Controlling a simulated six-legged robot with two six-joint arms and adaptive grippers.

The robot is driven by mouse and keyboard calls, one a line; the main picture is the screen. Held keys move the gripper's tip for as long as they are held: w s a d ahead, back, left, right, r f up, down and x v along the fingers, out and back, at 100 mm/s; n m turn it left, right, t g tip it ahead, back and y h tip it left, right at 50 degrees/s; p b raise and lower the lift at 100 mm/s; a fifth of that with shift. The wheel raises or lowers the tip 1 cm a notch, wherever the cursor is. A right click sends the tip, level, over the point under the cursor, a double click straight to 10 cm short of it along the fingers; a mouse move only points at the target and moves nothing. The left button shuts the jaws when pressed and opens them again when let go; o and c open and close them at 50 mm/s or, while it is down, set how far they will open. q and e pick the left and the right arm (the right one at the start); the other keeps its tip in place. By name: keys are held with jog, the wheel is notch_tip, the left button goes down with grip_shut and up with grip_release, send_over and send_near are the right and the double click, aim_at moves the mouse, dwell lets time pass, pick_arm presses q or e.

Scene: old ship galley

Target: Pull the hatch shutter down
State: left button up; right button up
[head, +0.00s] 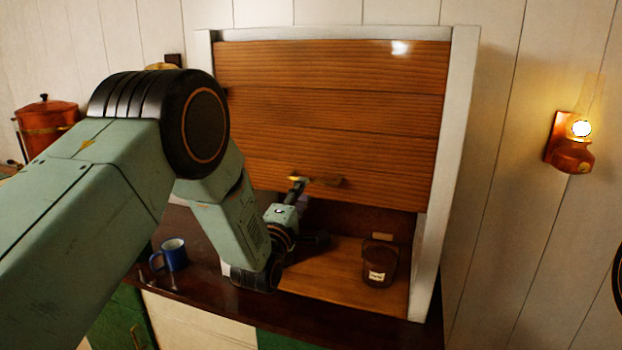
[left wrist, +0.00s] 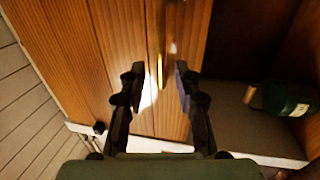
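The hatch shutter (head: 330,105) is a wooden slatted panel in a white frame. Its lower edge hangs part way down, with an open gap beneath it. A brass-coloured handle (head: 323,181) sits low on the shutter. My left gripper (head: 298,184) is at the left part of the handle. In the left wrist view, the open fingers of the left gripper (left wrist: 159,75) stand on either side of the upright-looking handle bar (left wrist: 160,72), with visible space on both sides. Contact cannot be made out. My right gripper is not in view.
A dark labelled jar (head: 379,265) stands inside the hatch on the wooden shelf (head: 340,287). A blue mug (head: 172,254) stands on the dark counter left of the hatch. A copper pot (head: 47,122) is at the far left. A lit lamp (head: 571,150) hangs on the right wall.

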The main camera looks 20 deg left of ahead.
aim_at(311, 182)
pick_arm(q)
jog(key=w, duration=0.3)
jog(key=w+d+r+p, duration=0.1)
jog(key=w, duration=0.1)
jog(key=shift+w+r, duration=0.1)
jog(key=shift+w, duration=0.1)
jog(key=shift+a, duration=0.3)
jog(key=shift+w+d, duration=0.1)
jog(key=shift+w, duration=0.15)
jog(key=shift+w+d, duration=0.1)
jog(key=shift+d, duration=0.1)
jog(key=shift+c, duration=1.2)
jog(key=shift+s+a, duration=0.15)
jog(key=shift+s, duration=0.05)
grip_shut()
jog(key=shift+w, duration=0.1)
